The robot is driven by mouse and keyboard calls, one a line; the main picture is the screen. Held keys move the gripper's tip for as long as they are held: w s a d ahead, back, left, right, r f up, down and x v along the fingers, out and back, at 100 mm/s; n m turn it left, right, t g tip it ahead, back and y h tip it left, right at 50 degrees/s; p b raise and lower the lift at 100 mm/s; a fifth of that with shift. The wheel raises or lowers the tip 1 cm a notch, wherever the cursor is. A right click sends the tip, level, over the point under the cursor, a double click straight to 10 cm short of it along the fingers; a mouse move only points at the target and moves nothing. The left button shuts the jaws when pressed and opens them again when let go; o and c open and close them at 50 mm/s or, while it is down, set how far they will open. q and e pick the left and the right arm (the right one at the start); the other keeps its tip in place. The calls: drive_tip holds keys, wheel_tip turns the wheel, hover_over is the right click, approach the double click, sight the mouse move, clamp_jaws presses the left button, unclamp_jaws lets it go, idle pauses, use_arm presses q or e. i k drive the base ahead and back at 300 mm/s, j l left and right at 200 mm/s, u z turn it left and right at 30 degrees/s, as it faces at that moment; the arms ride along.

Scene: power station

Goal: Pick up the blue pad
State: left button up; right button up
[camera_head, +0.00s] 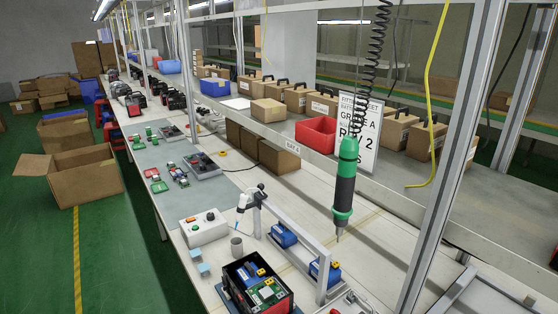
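Two small light-blue pads lie on the white workbench near the front left edge. One pad (195,255) is a little farther back, and the other pad (202,270) is just in front of it. They look like small flat blocks, and I cannot tell which one the task means. Neither of my grippers shows in the head view.
A white control box (203,229) sits behind the pads. A black-and-red battery case (258,285) stands in front right of them. A green-black screwdriver (344,185) hangs from a coiled cord over the bench. A metal frame (300,238) holds blue parts.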

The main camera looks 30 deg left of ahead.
sight(205, 266)
drive_tip(key=j+u, duration=0.25)
drive_tip(key=u, duration=0.15)
drive_tip(key=j+u, duration=0.75)
drive_tip(key=k+l, duration=0.05)
drive_tip(key=l, duration=0.05)
